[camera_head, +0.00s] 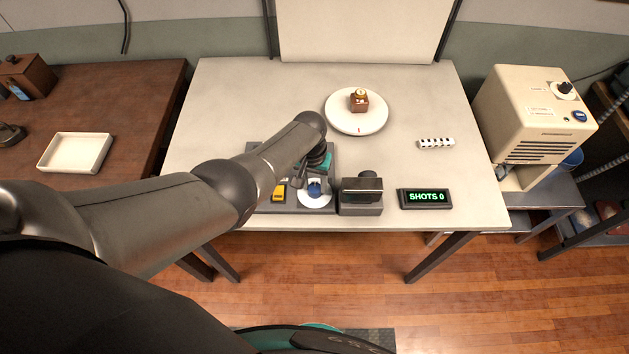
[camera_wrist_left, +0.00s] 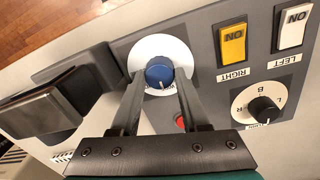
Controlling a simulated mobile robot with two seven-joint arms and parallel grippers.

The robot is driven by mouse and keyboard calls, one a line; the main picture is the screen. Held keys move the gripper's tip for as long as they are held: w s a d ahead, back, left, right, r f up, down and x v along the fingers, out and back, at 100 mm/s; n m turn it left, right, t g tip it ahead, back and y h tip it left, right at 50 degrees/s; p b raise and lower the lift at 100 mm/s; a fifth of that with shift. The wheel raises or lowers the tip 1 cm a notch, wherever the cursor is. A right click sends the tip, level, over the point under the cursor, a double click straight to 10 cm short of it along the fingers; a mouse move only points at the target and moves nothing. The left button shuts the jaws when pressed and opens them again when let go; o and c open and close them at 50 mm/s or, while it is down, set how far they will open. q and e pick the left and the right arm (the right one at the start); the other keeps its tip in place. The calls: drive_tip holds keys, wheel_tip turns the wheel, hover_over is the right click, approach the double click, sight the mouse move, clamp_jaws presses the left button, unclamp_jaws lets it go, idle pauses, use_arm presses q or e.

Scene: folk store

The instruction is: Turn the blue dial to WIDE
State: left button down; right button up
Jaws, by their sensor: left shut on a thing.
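The blue dial (camera_wrist_left: 159,73) sits on a round white plate on the grey control panel (camera_wrist_left: 205,45). In the head view the dial (camera_head: 314,188) is partly covered by my left gripper (camera_head: 306,180). In the left wrist view the fingers of my left gripper (camera_wrist_left: 158,82) reach to both sides of the dial and are shut on it. A white pointer mark shows on the dial's lower edge. The lettering around the dial is too small and too hidden to read. My right gripper is in neither view.
A yellow switch (camera_wrist_left: 232,45) marked RIGHT, a white switch (camera_wrist_left: 292,28) marked LEFT and a black knob (camera_wrist_left: 263,108) share the panel. A dark camera-like box (camera_head: 361,194) stands beside it. A display (camera_head: 425,198) reads SHOTS 0. A white turntable (camera_head: 345,122) carries a small brown object.

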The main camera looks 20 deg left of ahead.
sight(313, 187)
use_arm(q)
drive_tip(key=shift+n, duration=0.3)
drive_tip(key=shift+c, duration=2)
unclamp_jaws()
drive_tip(key=shift+r+p, duration=0.5)
drive_tip(key=shift+r, duration=0.05)
wheel_tip(313, 187, up, 4)
drive_tip(key=shift+a+r+p, duration=0.1)
drive_tip(key=shift+a+p, duration=0.05)
drive_tip(key=shift+p, duration=0.75)
drive_tip(key=shift+r, duration=0.75)
wheel_tip(313, 187, up, 8)
drive_tip(key=shift+a+r, duration=0.2)
